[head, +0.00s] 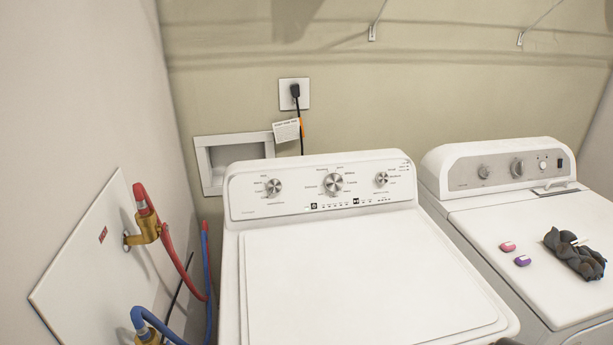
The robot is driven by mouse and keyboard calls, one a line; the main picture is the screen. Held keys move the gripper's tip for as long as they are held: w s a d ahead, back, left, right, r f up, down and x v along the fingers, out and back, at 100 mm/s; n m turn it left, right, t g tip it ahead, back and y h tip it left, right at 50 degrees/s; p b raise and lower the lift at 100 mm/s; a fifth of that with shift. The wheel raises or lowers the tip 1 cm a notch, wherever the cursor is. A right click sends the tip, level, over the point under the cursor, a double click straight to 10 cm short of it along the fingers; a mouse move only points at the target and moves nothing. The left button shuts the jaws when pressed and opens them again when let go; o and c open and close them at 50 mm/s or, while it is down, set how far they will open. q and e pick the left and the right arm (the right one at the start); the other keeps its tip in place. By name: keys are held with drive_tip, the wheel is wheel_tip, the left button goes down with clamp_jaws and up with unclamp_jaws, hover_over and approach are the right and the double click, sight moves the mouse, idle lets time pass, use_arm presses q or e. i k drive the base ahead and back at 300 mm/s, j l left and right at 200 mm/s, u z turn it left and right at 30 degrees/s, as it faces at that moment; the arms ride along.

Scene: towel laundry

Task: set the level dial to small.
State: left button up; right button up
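A white washing machine (350,285) with a closed lid stands in the middle of the head view. Its back control panel (300,203) carries three silver dials: a left dial (273,187), a larger middle dial (333,183) and a right dial (381,178). The printing around the dials is too small to read surely, so I cannot tell which one is the level dial or where it is set. Neither of my grippers is in view, and nothing touches the dials.
A second white machine (487,215) with its own knobs stands close on the right. Red (178,258) and blue hoses (208,285) run along the left wall. The washer lid is bare.

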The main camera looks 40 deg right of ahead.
sight(381, 178)
drive_tip(key=k+l+z, duration=0.1)
drive_tip(key=z, duration=0.4)
drive_tip(key=l+z, duration=0.35)
drive_tip(key=z, duration=0.15)
drive_tip(key=l+z, duration=0.3)
drive_tip(key=z, duration=0.15)
